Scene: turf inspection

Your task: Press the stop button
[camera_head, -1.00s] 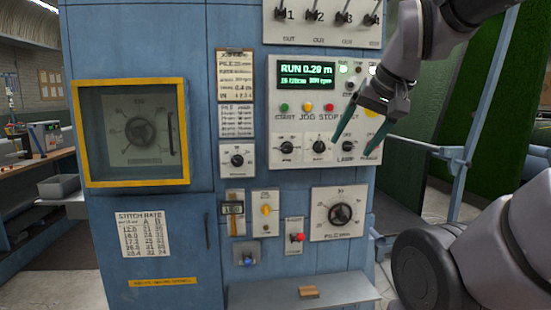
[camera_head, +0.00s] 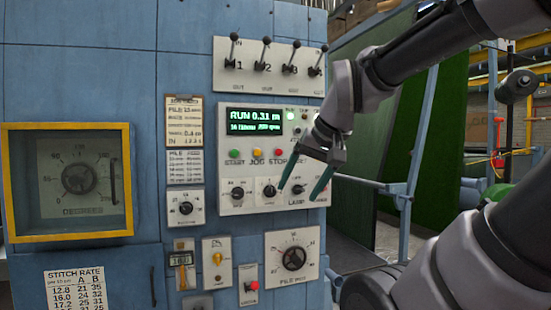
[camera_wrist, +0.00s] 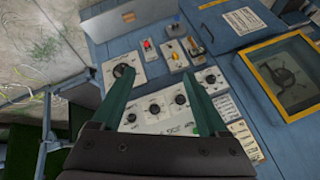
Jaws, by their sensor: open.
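The stop button (camera_head: 281,153) is a small red round button above the STOP label, in the button row of the white control panel (camera_head: 226,205) in the head view. A green START button (camera_head: 234,153) and a yellow JOG button (camera_head: 257,153) sit to its left. My gripper (camera_head: 297,192) is open and empty. Its two green fingers hang in front of the panel's lower right, below and right of the stop button in the picture. In the wrist view my gripper (camera_wrist: 158,74) spans the panel's knobs, and I cannot make out the stop button there.
The green display (camera_head: 255,121) reads RUN 0.31 m. Four-lever switch plate (camera_head: 225,75) sits above the panel. Knobs, a yellow selector (camera_head: 217,258) and another red button (camera_head: 253,286) lie below. A blue rail (camera_head: 385,185) and green turf (camera_head: 438,135) stand right.

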